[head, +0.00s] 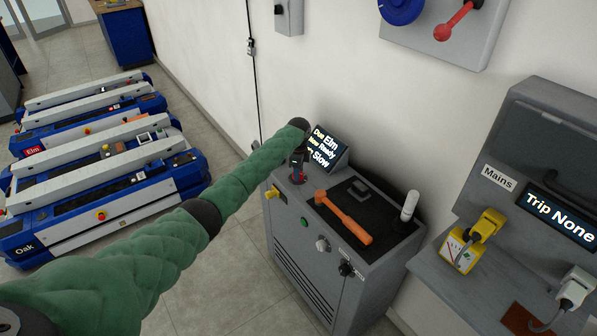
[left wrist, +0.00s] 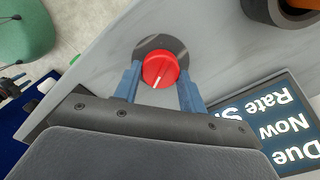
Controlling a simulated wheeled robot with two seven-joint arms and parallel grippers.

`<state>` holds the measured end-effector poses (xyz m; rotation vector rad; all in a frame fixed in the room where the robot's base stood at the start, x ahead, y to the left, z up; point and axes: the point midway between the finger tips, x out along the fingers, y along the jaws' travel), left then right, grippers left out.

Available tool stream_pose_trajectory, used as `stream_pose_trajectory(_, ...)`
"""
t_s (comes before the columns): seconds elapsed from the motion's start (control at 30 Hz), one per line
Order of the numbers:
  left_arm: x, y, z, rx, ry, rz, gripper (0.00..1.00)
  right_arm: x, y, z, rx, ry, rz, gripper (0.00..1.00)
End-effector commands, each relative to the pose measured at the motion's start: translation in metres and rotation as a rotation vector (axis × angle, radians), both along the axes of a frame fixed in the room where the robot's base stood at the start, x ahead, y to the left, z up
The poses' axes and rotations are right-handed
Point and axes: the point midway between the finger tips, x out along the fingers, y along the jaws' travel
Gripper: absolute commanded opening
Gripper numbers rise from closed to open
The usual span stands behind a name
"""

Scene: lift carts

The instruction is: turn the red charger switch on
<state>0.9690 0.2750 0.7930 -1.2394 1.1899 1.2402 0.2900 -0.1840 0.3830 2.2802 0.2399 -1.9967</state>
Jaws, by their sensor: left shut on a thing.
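The red charger switch (left wrist: 160,69) is a round knob with a white line, on a dark round plate on top of the grey charger cabinet (head: 290,232). In the left wrist view its white line points down, towards my gripper's palm. My left gripper (left wrist: 160,80) is shut on the knob, one blue finger on each side. In the head view the left gripper (head: 298,166) is over the cabinet's back left corner and mostly hides the knob. The display (head: 325,146) beside it reads "Due Elm, Now Ready, Rate Slow". My right gripper is not in view.
An orange hammer (head: 343,217) and a white cylinder (head: 409,206) are on the cabinet top. The mains station (head: 530,130) with a yellow plug (head: 487,225) stands at right. A red lever (head: 457,20) is on the wall. Blue and white carts (head: 100,205) stand at left.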

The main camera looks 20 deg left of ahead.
Motion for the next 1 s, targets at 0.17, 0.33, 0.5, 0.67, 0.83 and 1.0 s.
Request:
stream_pose_trajectory(0.17, 0.001, 0.0, 0.002, 0.0, -0.003, 0.0, 0.43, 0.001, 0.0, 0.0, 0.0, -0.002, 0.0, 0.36)
stream_pose_trajectory(0.33, 0.001, 0.0, 0.001, 0.0, -0.002, 0.0, 0.63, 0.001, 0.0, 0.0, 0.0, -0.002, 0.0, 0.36)
stream_pose_trajectory(0.5, 0.0, 0.0, 0.001, 0.0, -0.001, 0.001, 0.63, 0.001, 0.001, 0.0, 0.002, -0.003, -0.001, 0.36)
stream_pose_trajectory(0.67, 0.001, 0.0, 0.007, 0.0, -0.003, 0.0, 0.63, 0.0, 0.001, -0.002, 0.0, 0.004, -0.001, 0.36)
stream_pose_trajectory(0.83, 0.001, 0.001, 0.029, 0.0, -0.004, 0.001, 0.63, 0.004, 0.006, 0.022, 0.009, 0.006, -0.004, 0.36)
stream_pose_trajectory(1.0, 0.001, 0.0, 0.056, 0.0, -0.003, -0.001, 0.63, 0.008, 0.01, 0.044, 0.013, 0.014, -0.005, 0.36)
